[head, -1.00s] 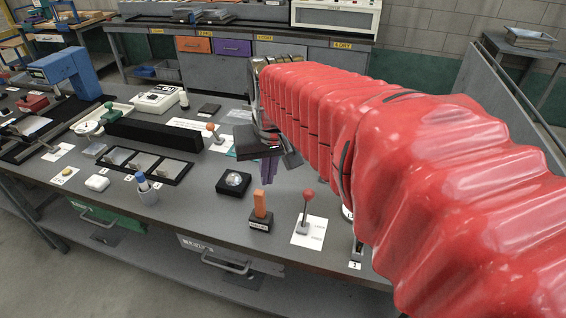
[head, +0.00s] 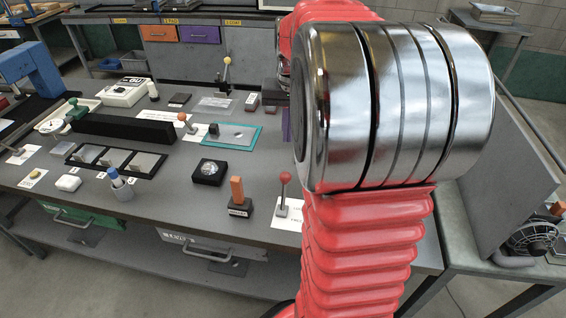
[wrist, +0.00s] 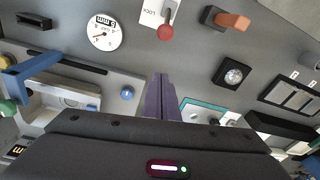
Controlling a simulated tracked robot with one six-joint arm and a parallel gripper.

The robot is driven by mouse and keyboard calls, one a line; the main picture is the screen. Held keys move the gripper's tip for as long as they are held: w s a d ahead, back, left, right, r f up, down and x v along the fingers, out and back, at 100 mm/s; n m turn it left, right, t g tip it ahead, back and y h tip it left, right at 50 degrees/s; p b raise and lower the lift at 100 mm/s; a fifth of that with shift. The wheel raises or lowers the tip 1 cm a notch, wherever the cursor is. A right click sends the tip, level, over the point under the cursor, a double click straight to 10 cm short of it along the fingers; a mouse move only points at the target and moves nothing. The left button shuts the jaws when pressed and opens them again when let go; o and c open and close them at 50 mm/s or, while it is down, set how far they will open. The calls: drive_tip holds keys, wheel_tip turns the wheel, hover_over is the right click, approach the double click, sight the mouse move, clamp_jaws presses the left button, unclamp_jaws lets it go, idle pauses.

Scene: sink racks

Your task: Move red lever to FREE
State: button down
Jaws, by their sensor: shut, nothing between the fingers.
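The red lever (head: 285,178) has a red ball on a thin stalk and a grey base, standing about upright in the head view. It stands on a white card (head: 291,216) near the front of the bench. In the wrist view the lever's red ball (wrist: 166,32) is at the top, beside the card, where LOCK can be read; the FREE mark is not clear. My gripper (wrist: 160,80) shows purple fingers, shut together and empty, apart from the lever. In the head view my arm hides most of the gripper; only a purple sliver (head: 286,125) shows.
An orange upright block on a black base (head: 238,192) stands just left of the lever. A black box with a round dial (head: 209,172) and an orange-knobbed lever (head: 182,117) are farther left.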

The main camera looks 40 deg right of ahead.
hover_over(284, 191)
drive_tip(key=w+d, duration=0.3)
drive_tip(key=d, duration=0.1)
wheel_tip(284, 191, down, 9)
drive_tip(key=shift+w+a, duration=0.15)
drive_tip(key=shift+a, duration=0.05)
drive_tip(key=shift+a+r, duration=0.1)
drive_tip(key=shift+a, duration=0.15)
idle(0.5)
